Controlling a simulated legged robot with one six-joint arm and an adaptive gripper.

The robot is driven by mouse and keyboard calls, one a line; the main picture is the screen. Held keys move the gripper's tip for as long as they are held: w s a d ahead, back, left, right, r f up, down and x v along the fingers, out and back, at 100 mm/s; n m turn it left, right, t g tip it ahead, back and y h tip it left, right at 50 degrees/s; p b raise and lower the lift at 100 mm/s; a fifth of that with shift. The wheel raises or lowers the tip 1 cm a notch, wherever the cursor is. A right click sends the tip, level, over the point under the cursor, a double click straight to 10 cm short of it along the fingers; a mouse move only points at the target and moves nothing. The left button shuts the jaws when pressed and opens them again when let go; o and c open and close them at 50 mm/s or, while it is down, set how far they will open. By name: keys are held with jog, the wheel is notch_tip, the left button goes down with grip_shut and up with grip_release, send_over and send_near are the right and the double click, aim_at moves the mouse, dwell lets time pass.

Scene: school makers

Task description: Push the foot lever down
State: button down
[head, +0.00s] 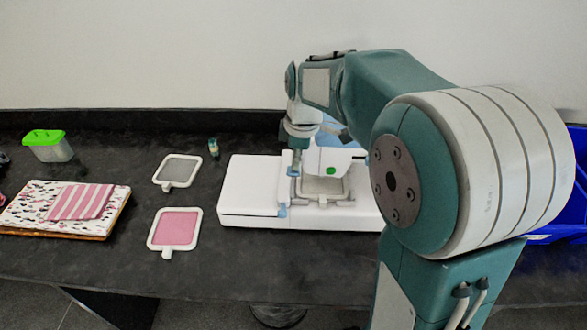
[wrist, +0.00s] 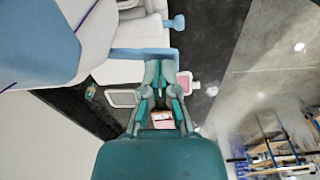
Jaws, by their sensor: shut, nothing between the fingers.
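A white sewing or embroidery machine (head: 248,190) stands on the dark table, with a green button (head: 331,171) on its head. A light-blue piece with a small blue tab (head: 282,211) shows at its front; the blue tab is also in the wrist view (wrist: 175,22). I cannot tell for sure which part is the foot lever. My gripper (head: 297,170) points down at the left side of the machine's head. In the wrist view its fingers (wrist: 165,66) are together and empty, close to a light-blue bar (wrist: 128,54). Whether they touch it is unclear.
A grey hoop frame (head: 178,170) and a pink one (head: 175,229) lie left of the machine. A small bottle (head: 213,148) stands behind them. Folded fabric (head: 80,203) and a green-lidded box (head: 47,145) are at far left. A blue bin (head: 560,222) is at right.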

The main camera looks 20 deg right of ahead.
jog(key=shift+a+f, duration=0.1)
jog(key=shift+a, duration=0.1)
jog(key=shift+d+f, duration=0.1)
jog(key=shift+f, duration=1.8)
jog(key=shift+d, duration=0.1)
jog(key=d, duration=0.1)
jog(key=s+d+r, duration=0.1)
jog(key=shift+d, duration=0.3)
notch_tip(320, 180, up, 12)
send_over(296, 174)
jog(key=d, duration=0.4)
jog(key=shift+w+d, duration=0.1)
jog(key=shift+w, duration=0.05)
